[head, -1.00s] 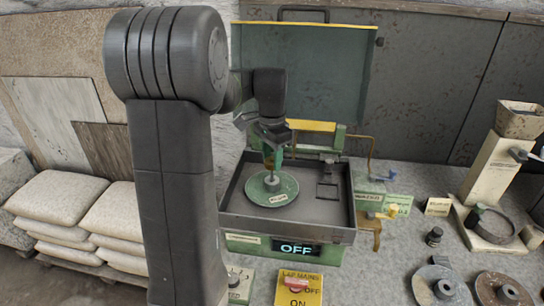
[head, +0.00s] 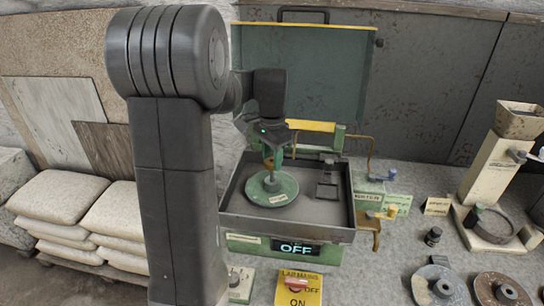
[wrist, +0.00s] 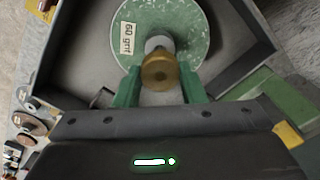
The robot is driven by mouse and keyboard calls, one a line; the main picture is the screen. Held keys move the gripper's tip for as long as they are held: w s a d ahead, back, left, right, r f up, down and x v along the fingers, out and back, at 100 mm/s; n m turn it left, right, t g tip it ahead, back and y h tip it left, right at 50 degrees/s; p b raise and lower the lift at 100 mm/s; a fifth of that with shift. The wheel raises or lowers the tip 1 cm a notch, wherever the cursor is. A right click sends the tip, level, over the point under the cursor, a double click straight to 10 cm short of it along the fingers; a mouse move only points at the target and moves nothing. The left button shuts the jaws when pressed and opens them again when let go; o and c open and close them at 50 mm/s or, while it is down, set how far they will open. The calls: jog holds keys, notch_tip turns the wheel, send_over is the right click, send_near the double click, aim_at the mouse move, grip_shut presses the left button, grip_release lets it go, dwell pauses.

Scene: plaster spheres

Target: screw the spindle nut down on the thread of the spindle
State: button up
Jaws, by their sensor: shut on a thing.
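My gripper (head: 270,157) points down above the pan of the lapping machine. In the wrist view its two green fingers (wrist: 161,88) are closed on the sides of the brass spindle nut (wrist: 160,72). The nut lies in line with the grey spindle (wrist: 158,43) at the middle of a green speckled disc (wrist: 195,30) labelled "60 grit". In the head view the disc (head: 285,199) lies flat in the pan, with the spindle (head: 270,179) upright below my gripper. The nut hides the thread, so I cannot tell how far down it sits.
The dark pan (head: 322,230) has raised walls around the disc. A green lid (head: 310,70) stands open behind it. The display (head: 295,248) reads OFF. A yellow switch plate (head: 298,290) is in front. Weights and a cream stand (head: 483,170) are to the right.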

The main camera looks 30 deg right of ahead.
aim_at(272, 169)
jog(key=shift+f+b, duration=1.35)
jog(key=shift+f, duration=0.85)
jog(key=o, duration=0.4)
jog(key=shift+c, duration=1.5)
jog(key=m+p, duration=0.1)
jog(key=m, duration=0.3)
jog(key=shift+r, duration=0.1)
jog(key=m+p, duration=0.1)
jog(key=m, duration=0.7)
jog(key=m+p, duration=0.1)
jog(key=m, duration=0.4)
jog(key=o, duration=1.1)
jog(key=shift+c, duration=0.2)
